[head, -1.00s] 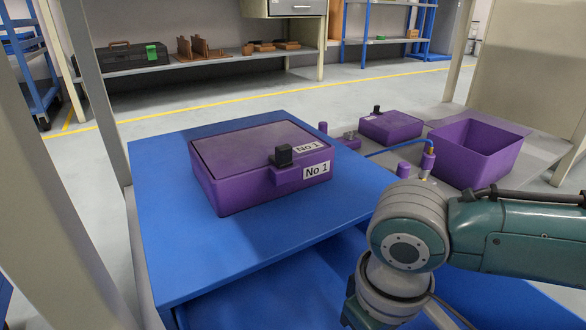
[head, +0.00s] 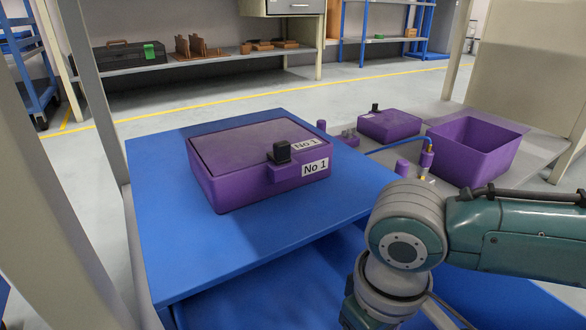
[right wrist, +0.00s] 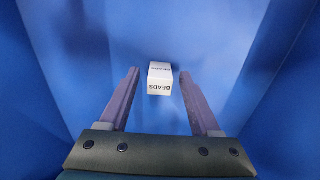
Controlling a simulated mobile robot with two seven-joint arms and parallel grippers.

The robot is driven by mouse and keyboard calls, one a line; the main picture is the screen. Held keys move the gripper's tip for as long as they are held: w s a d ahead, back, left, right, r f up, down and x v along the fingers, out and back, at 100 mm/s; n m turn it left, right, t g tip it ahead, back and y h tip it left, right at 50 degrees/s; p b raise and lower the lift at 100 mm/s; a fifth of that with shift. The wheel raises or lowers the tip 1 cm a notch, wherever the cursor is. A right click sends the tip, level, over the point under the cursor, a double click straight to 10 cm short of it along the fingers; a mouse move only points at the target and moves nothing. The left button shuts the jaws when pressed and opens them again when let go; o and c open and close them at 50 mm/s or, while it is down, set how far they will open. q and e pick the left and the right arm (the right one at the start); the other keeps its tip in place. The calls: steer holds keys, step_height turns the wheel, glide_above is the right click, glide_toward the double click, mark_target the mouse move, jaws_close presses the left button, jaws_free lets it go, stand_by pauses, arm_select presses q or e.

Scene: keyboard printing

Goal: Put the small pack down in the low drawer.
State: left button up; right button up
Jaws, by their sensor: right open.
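The small pack (right wrist: 159,81), a white box with the word BEADS on it, shows in the right wrist view. It is on the blue inside of the low drawer (right wrist: 240,30). My right gripper (right wrist: 158,78) is open, with one finger on each side of the pack and gaps between. I cannot tell how far the pack is below the fingertips. In the head view the blue drawer (head: 290,290) is open below the blue cabinet top, and my right arm reaches down into it. The pack and right gripper are hidden there. My left gripper is not in view.
A purple box (head: 240,190) labelled No 1 stands on the blue cabinet top (head: 165,245). A smaller purple lidded box (head: 390,126) and an open purple bin (head: 460,160) stand on the grey table behind. The cabinet top overhangs the drawer.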

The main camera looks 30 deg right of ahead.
step_height(320, 180, up, 12)
steer(key=p, duration=0.9)
steer(key=s+a+r+n+t+y, duration=0.2)
steer(key=s+a+r, duration=0.15)
steer(key=a, duration=0.35)
steer(key=s+d+r+m+t+h, duration=0.1)
steer(key=s+d+r, duration=0.3)
steer(key=s+d, duration=0.1)
steer(key=shift+s+d+t+h, duration=0.3)
steer(key=shift+s+d+h, duration=0.1)
steer(key=shift+d, duration=0.05)
